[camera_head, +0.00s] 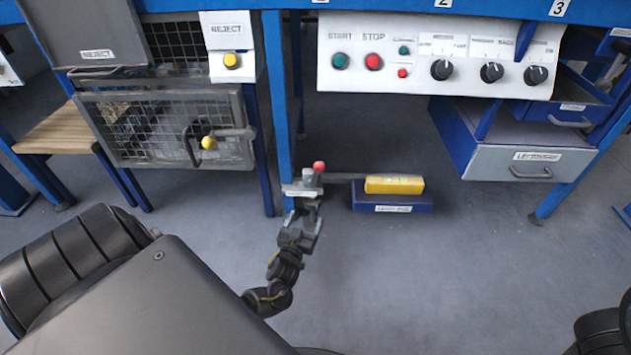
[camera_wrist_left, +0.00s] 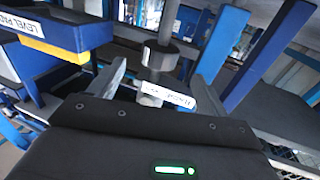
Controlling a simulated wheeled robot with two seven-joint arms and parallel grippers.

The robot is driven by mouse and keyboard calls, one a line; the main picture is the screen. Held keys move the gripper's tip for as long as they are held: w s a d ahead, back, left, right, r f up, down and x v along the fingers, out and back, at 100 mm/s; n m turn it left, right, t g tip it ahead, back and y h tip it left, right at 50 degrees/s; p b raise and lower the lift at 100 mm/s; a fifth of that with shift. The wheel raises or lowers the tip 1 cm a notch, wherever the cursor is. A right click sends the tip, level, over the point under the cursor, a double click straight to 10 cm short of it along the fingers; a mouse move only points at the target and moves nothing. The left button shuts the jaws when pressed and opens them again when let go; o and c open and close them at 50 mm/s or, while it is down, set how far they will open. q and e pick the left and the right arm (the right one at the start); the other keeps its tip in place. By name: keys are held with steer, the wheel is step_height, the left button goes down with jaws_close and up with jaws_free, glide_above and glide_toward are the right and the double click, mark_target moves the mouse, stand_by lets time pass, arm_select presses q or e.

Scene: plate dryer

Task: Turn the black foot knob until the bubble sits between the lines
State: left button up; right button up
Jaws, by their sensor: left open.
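A small levelling foot (camera_head: 311,179) stands by the blue table leg in the head view, with a red ball on top and a label plate. A dark and grey knob-like cylinder (camera_wrist_left: 160,58) shows in the left wrist view; I cannot tell its exact edges. My left gripper (camera_head: 305,216) is at the foot, from the near side. In the left wrist view its two grey fingers (camera_wrist_left: 158,72) are open, one on each side of the cylinder; contact cannot be told. A yellow level (camera_head: 394,184) lies on a blue pad (camera_head: 393,203). Its bubble is too small to read.
A blue table leg (camera_head: 280,110) rises just behind the foot. A white control panel (camera_head: 436,57) is above right, and a mesh cage (camera_head: 165,128) is at left. A grey drawer (camera_head: 530,163) is at right. The grey floor (camera_head: 430,280) in front is clear.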

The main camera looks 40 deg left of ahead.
mark_target(314, 198)
arm_select(q)
steer(key=b+x, duration=0.5)
steer(key=x, duration=0.4)
steer(key=shift+w+f, duration=0.15)
steer(key=shift+w, duration=0.05)
steer(key=shift+w+a+b, duration=0.3)
steer(key=shift+w+a, duration=0.05)
steer(key=shift+w, duration=0.25)
steer(key=shift+c, duration=0.5)
